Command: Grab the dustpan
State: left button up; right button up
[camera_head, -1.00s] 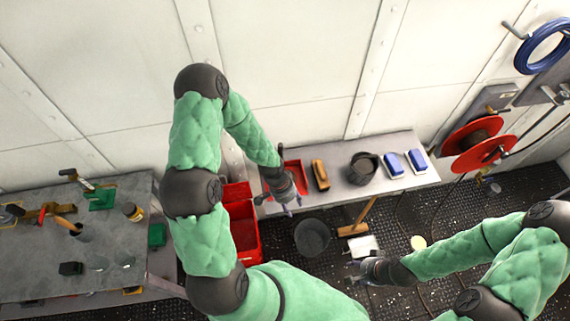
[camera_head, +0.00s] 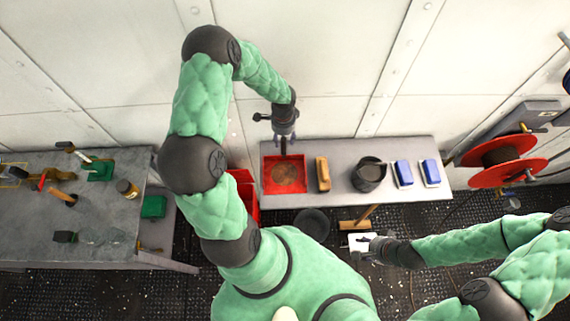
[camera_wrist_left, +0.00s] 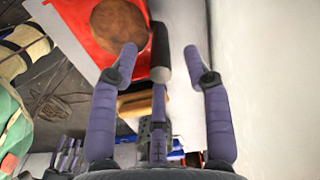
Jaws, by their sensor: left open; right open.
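The red dustpan (camera_head: 271,184) lies on the grey bench against the wall, with a brown round patch inside and a dark handle towards the wall. In the left wrist view the red pan (camera_wrist_left: 82,22) is at the top, and its black handle (camera_wrist_left: 160,52) shows between my finger tips. My left gripper (camera_head: 284,138) is open above the handle end; its fingers (camera_wrist_left: 161,62) are spread on both sides of the handle. I cannot tell whether they touch it. My right gripper (camera_head: 362,246) is open and empty, low in front of the bench.
On the bench (camera_head: 437,150), a wooden brush (camera_head: 322,174), a dark bucket (camera_head: 369,174) and two blue-and-white items (camera_head: 403,173) stand right of the dustpan. A red bin (camera_head: 243,190) and dark tub (camera_head: 311,224) are below. A tool table (camera_head: 100,221) stands left.

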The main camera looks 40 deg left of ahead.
aim_at(284, 145)
pick_arm(q)
jog(key=shift+w+f, duration=0.15)
jog(key=shift+f, duration=0.75)
notch_tip(284, 145, down, 4)
jog(key=shift+f, duration=0.1)
grip_shut()
